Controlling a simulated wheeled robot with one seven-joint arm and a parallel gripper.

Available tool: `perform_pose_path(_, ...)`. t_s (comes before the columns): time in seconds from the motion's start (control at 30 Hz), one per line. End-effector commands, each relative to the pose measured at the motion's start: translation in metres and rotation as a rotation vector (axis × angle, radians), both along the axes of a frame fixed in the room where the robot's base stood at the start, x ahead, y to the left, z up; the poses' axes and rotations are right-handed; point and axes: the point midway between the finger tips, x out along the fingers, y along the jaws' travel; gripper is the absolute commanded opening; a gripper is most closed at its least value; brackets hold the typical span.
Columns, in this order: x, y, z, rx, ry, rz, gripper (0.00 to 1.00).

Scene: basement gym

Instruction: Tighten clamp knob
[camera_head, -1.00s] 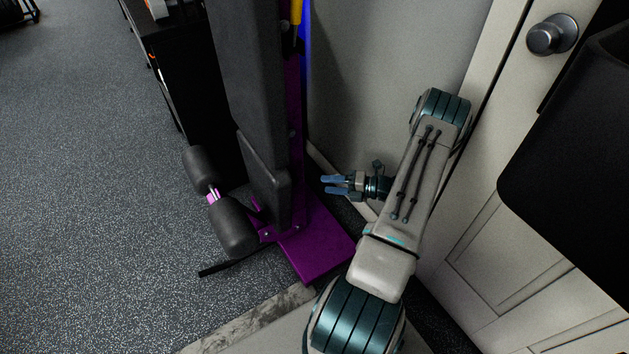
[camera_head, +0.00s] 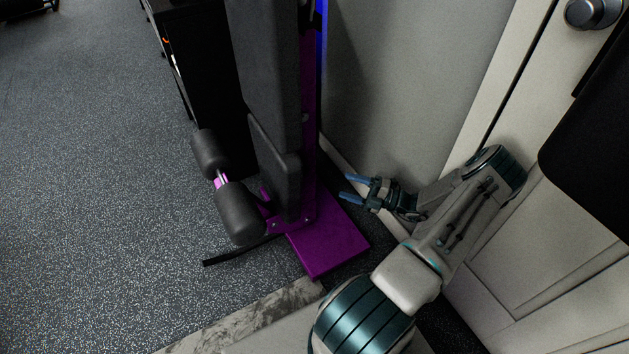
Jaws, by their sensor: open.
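No clamp knob can be clearly made out in the camera_head view. A workout bench with black pads (camera_head: 272,75) and a purple upright (camera_head: 309,150) stands upright left of my gripper, on a purple base plate (camera_head: 328,240). Two dark foam rollers (camera_head: 238,214) stick out at its lower left. My gripper (camera_head: 347,187) is open and empty, its blue fingers pointing left toward the purple upright. It looks apart from the bench, but its exact distance is hard to tell.
A grey wall (camera_head: 410,80) stands behind my gripper, and a white door with a round doorknob (camera_head: 592,12) is at the right. A black cabinet (camera_head: 200,70) stands behind the bench. Speckled floor (camera_head: 100,170) is free at the left.

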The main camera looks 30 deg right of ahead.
Motion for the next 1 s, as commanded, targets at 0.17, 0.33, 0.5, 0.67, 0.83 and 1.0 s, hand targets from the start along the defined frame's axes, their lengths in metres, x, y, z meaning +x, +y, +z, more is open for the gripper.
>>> perform_pose_path(0.17, 0.001, -0.004, -0.005, 0.071, -0.008, -0.001, 0.64)
perform_pose_path(0.33, 0.015, 0.011, -0.001, 0.072, -0.007, 0.004, 0.64)
perform_pose_path(0.5, 0.039, 0.037, 0.005, 0.073, -0.008, 0.004, 0.64)
perform_pose_path(0.67, 0.062, 0.061, 0.01, 0.072, -0.007, 0.005, 0.64)
perform_pose_path(0.83, 0.081, 0.08, 0.016, 0.07, -0.006, 0.003, 0.64)
perform_pose_path(1.0, 0.091, 0.09, 0.02, 0.07, -0.007, 0.002, 0.64)
